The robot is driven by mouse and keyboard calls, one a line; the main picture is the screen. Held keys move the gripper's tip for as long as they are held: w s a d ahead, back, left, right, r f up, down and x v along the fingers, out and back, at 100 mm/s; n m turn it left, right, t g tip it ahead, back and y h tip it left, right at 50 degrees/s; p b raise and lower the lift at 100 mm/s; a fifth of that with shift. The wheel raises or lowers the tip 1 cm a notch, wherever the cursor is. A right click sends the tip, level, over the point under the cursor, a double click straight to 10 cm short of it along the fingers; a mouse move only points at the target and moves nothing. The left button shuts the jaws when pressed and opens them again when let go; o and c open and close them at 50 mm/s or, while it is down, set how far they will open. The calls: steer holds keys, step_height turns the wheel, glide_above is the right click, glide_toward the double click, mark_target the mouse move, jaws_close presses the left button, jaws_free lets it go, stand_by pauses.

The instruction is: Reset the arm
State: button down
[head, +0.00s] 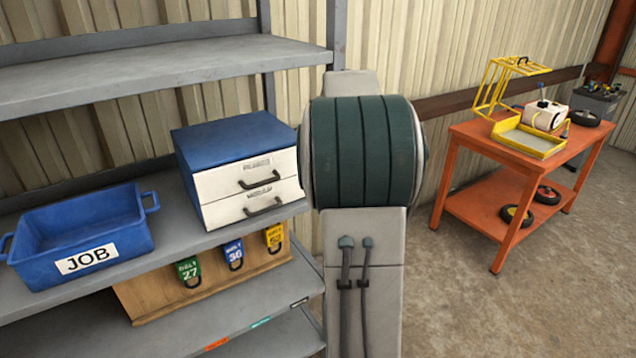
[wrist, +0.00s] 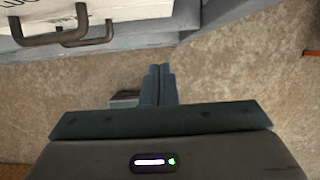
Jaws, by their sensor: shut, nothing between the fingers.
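My gripper (wrist: 158,72) shows in the wrist view, its two dark fingers side by side and touching, with nothing between them. It points out over bare concrete floor (wrist: 240,75). A section of my arm, grey with dark green bands, stands upright in the middle of the head view and hides part of the shelf and wall behind it. My gripper itself does not show in the head view.
A grey shelf (head: 150,72) at left holds an empty blue JOB bin (head: 35,275) and a white two-drawer cabinet (head: 225,203) with a blue top. Drawer handles (wrist: 50,35) show near my gripper. An orange cart (head: 480,130) stands at right; floor beside it is clear.

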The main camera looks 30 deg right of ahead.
steer(key=s+a+n, duration=0.6)
steer(key=a+n, duration=0.2)
steer(key=n, duration=0.1)
steer(key=s+a+n, duration=0.6)
steer(key=a+n, duration=0.3)
steer(key=s+a+f+n, duration=0.3)
steer(key=s+n, duration=0.3)
steer(key=n, duration=0.3)
steer(key=s+a+f+n+g, duration=0.1)
steer(key=s+a+f+n, duration=0.2)
steer(key=s+a+n, duration=0.2)
steer(key=s+n, duration=0.2)
steer(key=n, duration=0.2)
steer(key=shift+a, duration=0.3)
steer(key=shift+s, duration=0.1)
